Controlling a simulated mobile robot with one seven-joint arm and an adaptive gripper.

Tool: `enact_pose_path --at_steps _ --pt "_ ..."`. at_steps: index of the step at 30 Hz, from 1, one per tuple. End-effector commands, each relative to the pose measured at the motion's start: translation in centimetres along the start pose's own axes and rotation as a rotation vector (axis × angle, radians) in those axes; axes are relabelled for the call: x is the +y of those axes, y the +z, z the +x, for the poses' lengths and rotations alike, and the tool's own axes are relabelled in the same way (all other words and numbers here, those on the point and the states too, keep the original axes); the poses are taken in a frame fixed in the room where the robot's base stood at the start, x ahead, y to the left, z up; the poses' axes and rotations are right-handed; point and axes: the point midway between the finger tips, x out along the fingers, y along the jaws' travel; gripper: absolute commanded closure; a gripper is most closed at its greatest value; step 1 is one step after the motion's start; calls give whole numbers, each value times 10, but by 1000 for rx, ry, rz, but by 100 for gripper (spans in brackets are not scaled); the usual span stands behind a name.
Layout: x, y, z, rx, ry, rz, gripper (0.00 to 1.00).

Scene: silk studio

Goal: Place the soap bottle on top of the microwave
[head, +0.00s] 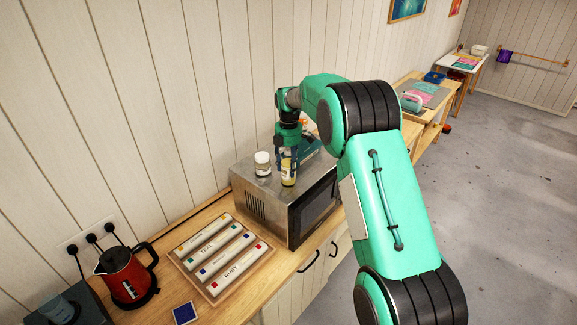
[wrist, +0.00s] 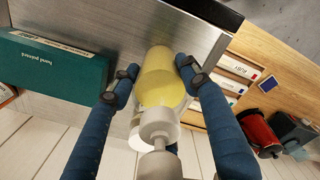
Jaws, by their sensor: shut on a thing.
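My gripper (head: 287,165) reaches down from above, shut on the bottle. In the wrist view the blue fingers (wrist: 157,72) press on both sides of the bottle's yellow body (wrist: 158,85), and its pump points toward the camera. The microwave's grey top (wrist: 125,30) shows beyond the bottle.
A white-lidded jar (head: 262,163) stands on the microwave left of the bottle. A teal box (wrist: 50,62) also lies on top. A tray of labelled rolls (head: 213,297), a red kettle (head: 126,275) and a blue tile (head: 184,313) are on the counter left of the microwave.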

Motion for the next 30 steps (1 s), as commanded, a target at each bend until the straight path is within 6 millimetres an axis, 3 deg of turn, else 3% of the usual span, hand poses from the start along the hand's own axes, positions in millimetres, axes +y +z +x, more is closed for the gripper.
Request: enact_pose_path --at_steps 3,4,7,20,30 --pt "0 0 2 0 1 0 94" --pt "0 0 3 0 0 0 53" --pt "0 0 2 0 0 0 36" --pt "0 0 -2 0 1 0 36" --pt "1 0 -38 0 2 0 36"
